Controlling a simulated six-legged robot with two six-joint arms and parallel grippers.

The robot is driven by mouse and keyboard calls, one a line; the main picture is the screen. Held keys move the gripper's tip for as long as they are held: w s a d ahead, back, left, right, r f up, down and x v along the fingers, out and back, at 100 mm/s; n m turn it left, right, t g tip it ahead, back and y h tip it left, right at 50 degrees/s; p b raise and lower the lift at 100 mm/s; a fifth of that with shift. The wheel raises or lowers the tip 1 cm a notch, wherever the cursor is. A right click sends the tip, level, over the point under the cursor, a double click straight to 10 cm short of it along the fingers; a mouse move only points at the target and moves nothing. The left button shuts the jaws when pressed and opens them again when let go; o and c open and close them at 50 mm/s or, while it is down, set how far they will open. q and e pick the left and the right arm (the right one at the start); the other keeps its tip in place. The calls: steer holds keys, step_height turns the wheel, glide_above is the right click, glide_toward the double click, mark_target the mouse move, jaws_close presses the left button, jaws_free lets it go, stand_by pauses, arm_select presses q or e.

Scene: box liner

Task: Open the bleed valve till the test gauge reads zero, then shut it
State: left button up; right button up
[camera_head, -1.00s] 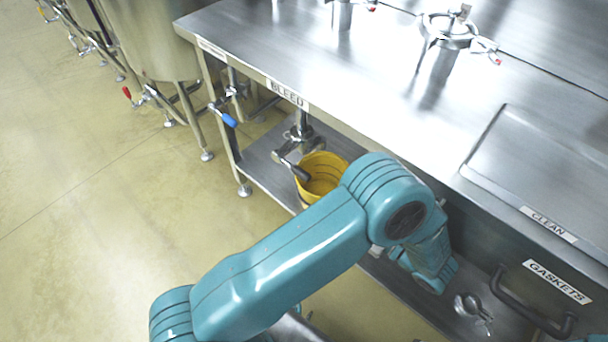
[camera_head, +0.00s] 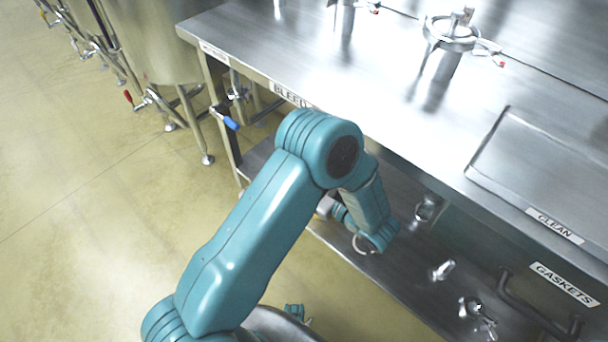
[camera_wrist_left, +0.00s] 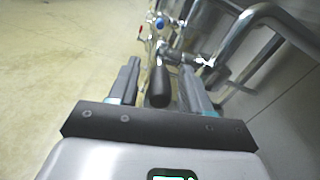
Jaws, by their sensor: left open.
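In the left wrist view, my left gripper (camera_wrist_left: 160,70) is open, its two fingers on either side of a black lever handle (camera_wrist_left: 158,87). The handle points toward the wrist, with steel pipework behind it; I cannot tell whether a finger touches it. In the head view, the BLEED label (camera_head: 291,95) is on the bench's front edge, and my left arm covers the bleed valve below it. I cannot make out the test gauge or a reading. My right gripper is not in view.
A blue-handled valve (camera_head: 229,122) hangs left of the BLEED label; a red-handled one (camera_head: 128,97) is by the steel tank (camera_head: 150,45). Loose metal fittings (camera_head: 443,270) lie on the lower shelf, near the GASKETS drawer (camera_head: 563,284). The floor at left is clear.

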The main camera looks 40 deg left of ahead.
arm_select(q)
jaws_close()
steer(key=shift+r+h+p, duration=0.6)
steer(key=shift+p, duration=0.4)
steer(key=r+h+p, duration=0.1)
steer(key=p, duration=0.1)
steer(key=r+h+p, duration=0.1)
steer(key=shift+a+g+h+p, duration=0.25)
steer(key=shift+g+h+p, duration=0.05)
steer(key=shift+h+p, duration=0.1)
steer(key=shift+a+r+h+p, duration=0.25)
steer(key=shift+r+h+p, duration=0.05)
steer(key=shift+h+p, duration=0.4)
steer(key=shift+a+r+h+p, duration=0.2)
steer(key=shift+r+h+p, duration=0.1)
steer(key=shift+h+p, duration=0.4)
jaws_free()
